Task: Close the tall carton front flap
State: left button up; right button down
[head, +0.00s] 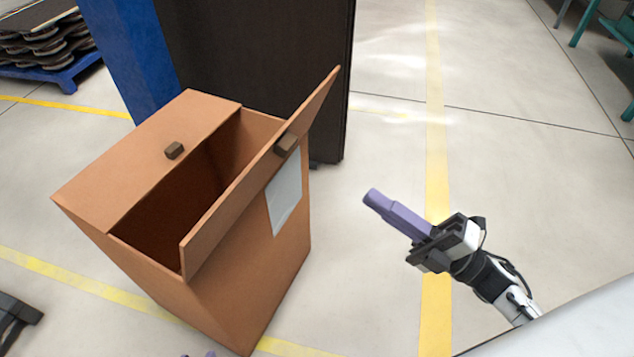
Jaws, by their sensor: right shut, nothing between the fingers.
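The tall brown carton (240,300) stands on the floor left of centre, its dark inside partly showing. Only small purple tips of what seems my left gripper (206,354) show at the bottom edge.
A tall dark panel with a blue side (125,60) stands right behind the carton. A blue pallet with stacked dark items (60,75) is at the upper left. Teal frames (610,30) are at the upper right. The floor around my right gripper is clear.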

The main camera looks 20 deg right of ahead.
aim_at(293, 146)
jog(key=shift+n, duration=0.3)
jog(key=x, duration=1.4)
jog(key=shift+s+a, duration=0.15)
jog(key=shift+s, duration=0.05)
